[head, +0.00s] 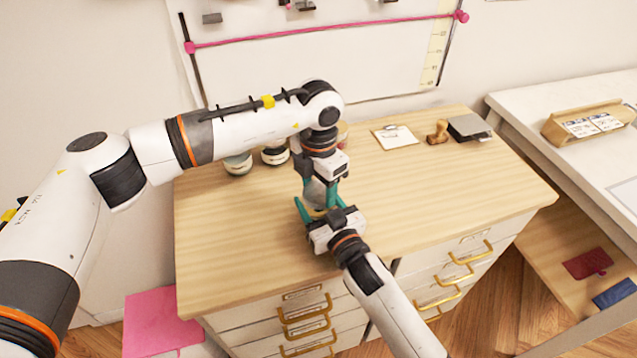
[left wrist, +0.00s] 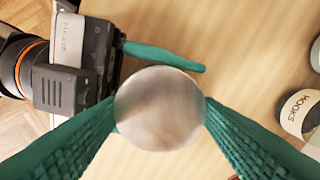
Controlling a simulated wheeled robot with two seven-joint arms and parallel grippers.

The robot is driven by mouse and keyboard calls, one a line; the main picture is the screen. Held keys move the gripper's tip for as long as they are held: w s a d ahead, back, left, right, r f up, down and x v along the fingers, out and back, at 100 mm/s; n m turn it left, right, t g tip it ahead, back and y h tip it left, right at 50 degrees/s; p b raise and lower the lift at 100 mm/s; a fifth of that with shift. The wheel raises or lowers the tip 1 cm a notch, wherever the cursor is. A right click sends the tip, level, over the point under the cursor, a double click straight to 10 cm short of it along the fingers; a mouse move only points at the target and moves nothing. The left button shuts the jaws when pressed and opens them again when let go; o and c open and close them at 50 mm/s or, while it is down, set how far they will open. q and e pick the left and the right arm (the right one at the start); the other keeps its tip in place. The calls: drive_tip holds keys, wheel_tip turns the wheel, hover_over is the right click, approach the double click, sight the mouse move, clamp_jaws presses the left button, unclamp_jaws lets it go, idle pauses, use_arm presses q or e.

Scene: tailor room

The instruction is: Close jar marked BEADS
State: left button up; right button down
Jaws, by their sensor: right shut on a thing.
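A jar (head: 317,193) stands upright near the middle of the wooden dresser top, partly hidden by both grippers; its label cannot be read. In the left wrist view a round brushed-metal lid (left wrist: 160,108) faces the camera and hides the jar below it. My left gripper (head: 322,186) points straight down from above, one green finger on each side of the lid. Whether the fingers press on it is unclear. My right gripper (head: 318,212) comes in low from the front, shut on the jar; one of its green fingers also shows beside the lid.
A clipboard (head: 396,138), a wooden stamp (head: 438,132) and a dark grey item (head: 469,128) lie at the back right. The dresser's right front is clear.

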use_arm(q)
drive_tip(key=c, duration=0.3)
drive_tip(key=shift+c, duration=0.2)
drive_tip(key=o, duration=1.2)
drive_tip(key=shift+c, duration=0.2)
drive_tip(key=shift+r, duration=0.1)
wheel_tip(320, 180, up, 12)
use_arm(e)
drive_tip(key=shift+c, duration=1.5)
unclamp_jaws()
